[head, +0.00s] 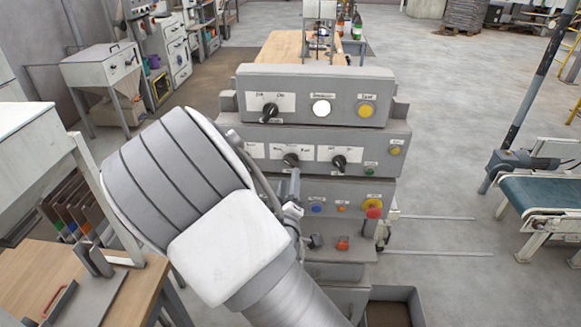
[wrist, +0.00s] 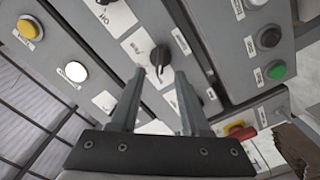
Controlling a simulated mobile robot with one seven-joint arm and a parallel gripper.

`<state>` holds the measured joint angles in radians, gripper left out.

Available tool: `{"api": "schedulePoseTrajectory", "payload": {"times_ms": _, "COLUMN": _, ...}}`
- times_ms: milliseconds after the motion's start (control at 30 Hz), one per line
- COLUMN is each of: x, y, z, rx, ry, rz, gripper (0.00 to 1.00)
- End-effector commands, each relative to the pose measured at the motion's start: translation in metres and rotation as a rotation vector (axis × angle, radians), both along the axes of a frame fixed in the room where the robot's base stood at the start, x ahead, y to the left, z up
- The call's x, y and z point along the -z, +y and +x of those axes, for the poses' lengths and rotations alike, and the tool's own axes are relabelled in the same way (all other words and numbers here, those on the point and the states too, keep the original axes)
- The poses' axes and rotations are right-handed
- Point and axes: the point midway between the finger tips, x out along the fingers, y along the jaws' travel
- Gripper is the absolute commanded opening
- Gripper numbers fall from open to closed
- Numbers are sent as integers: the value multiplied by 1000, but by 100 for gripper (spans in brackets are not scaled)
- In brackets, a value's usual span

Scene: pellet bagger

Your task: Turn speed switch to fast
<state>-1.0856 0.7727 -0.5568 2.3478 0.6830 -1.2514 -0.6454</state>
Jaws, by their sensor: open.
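The control stand has a middle panel (head: 310,136) with two black rotary knobs. The left knob (head: 291,160) sits on a wide white label whose words are too small to read; I take it as the speed switch. The right knob (head: 340,162) has its own white label. My gripper (head: 294,186) is just below the left knob in the head view, partly hidden by my arm. In the wrist view my gripper (wrist: 159,80) is open and empty, with a black knob (wrist: 160,56) just beyond and between its fingertips. I cannot tell whether they touch.
The upper panel has another black knob (head: 270,111), a white button (head: 321,108) and a yellow button (head: 366,110). Below are a blue button (head: 316,208) and a red emergency stop (head: 373,208). A wooden table (head: 40,275) stands at left, a conveyor (head: 545,190) at right.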

Motion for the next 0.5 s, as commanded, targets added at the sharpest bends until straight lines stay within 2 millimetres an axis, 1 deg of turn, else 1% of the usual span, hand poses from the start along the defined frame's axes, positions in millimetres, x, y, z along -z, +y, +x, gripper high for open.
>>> {"api": "schedulePoseTrajectory", "payload": {"times_ms": 33, "x": -2, "y": -1, "z": 12, "rx": 3, "ry": -1, "rz": -1, "gripper": 46}}
{"api": "schedulePoseTrajectory", "payload": {"times_ms": 200, "x": -1, "y": -2, "z": 39, "rx": 2, "ry": -1, "rz": 0, "gripper": 46}}
{"api": "schedulePoseTrajectory", "payload": {"times_ms": 333, "x": 0, "y": -2, "z": 51, "rx": 1, "ry": 1, "rz": 0, "gripper": 46}}
{"api": "schedulePoseTrajectory", "payload": {"times_ms": 500, "x": 0, "y": -2, "z": 57, "rx": 1, "ry": 1, "rz": 1, "gripper": 46}}
